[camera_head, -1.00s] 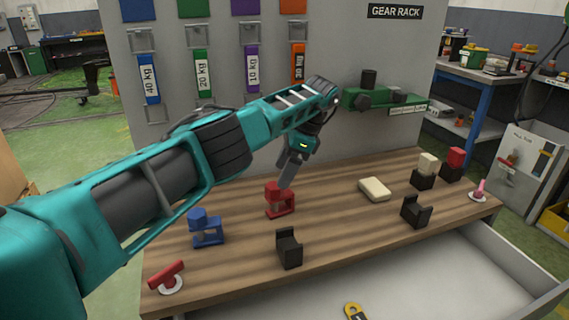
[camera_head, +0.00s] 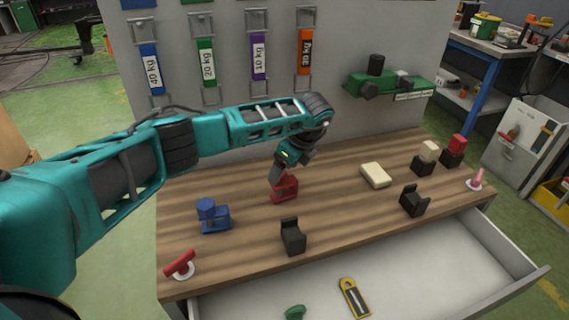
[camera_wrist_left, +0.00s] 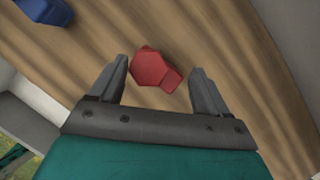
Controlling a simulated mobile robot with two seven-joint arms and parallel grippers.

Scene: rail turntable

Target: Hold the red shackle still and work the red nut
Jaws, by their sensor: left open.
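The red shackle (camera_head: 286,189) stands on the wooden bench top, partly hidden behind my gripper in the head view. The red nut (camera_wrist_left: 150,67) shows as a faceted red piece in the left wrist view, seen from above, with more of the red part beside it. I cannot clearly separate nut from shackle there. My left gripper (camera_head: 276,176) points down at the red piece. In the left wrist view its two fingers (camera_wrist_left: 158,85) are spread, one on each side of the red piece, with gaps between. My right gripper is not in view.
A blue shackle (camera_head: 213,216) stands left of the red one. Black holders (camera_head: 292,237) and (camera_head: 414,201) sit toward the front and right. A cream block (camera_head: 375,175) lies right. An open drawer (camera_head: 400,275) holds a yellow tool (camera_head: 353,297) and a green piece (camera_head: 295,312).

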